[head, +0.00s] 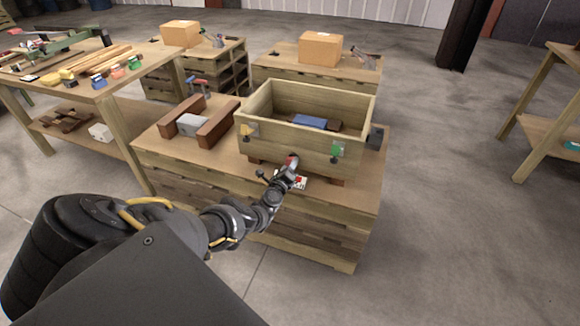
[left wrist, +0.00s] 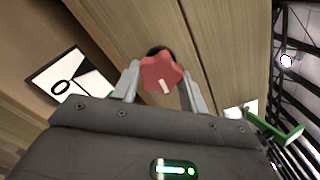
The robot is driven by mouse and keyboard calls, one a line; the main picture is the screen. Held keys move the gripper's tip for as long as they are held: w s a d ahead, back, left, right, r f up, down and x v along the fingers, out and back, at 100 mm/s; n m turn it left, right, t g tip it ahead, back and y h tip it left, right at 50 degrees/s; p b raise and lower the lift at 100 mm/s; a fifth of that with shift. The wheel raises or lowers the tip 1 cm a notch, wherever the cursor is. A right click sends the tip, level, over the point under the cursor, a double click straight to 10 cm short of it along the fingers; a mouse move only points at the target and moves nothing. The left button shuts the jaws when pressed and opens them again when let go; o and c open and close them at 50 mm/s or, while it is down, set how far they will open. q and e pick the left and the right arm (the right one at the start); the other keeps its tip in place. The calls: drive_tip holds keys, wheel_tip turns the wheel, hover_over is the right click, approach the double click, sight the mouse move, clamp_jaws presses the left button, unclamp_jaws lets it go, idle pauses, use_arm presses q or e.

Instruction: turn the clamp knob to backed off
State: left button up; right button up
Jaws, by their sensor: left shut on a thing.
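The red clamp knob (head: 292,160) is low on the front of the wooden box (head: 285,142), mostly behind my gripper in the head view. In the left wrist view the lobed knob (left wrist: 161,74) has a pale mark on its face, pointing toward the bottom of the picture. My left gripper (head: 287,170) is shut on the knob, with one finger on each side of it. A white card (left wrist: 68,84) with a "0" and a black wedge shows left of the knob in the left wrist view. My right gripper is not in view.
A green lever (left wrist: 272,128) is right of the knob in the left wrist view. A brown-railed fixture (head: 213,128) stands left of the box. A red-marked card (head: 300,182) lies beside the gripper.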

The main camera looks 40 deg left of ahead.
use_arm(q)
drive_tip(key=shift+d+n, duration=0.1)
drive_tip(key=shift+n, duration=0.5)
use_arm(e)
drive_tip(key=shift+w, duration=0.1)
use_arm(q)
drive_tip(key=o, duration=1)
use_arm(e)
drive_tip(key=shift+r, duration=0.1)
use_arm(q)
drive_tip(key=shift+s+p, duration=0.35)
drive_tip(key=shift+p, duration=0.1)
drive_tip(key=p+v, duration=0.6)
drive_tip(key=v, duration=0.4)
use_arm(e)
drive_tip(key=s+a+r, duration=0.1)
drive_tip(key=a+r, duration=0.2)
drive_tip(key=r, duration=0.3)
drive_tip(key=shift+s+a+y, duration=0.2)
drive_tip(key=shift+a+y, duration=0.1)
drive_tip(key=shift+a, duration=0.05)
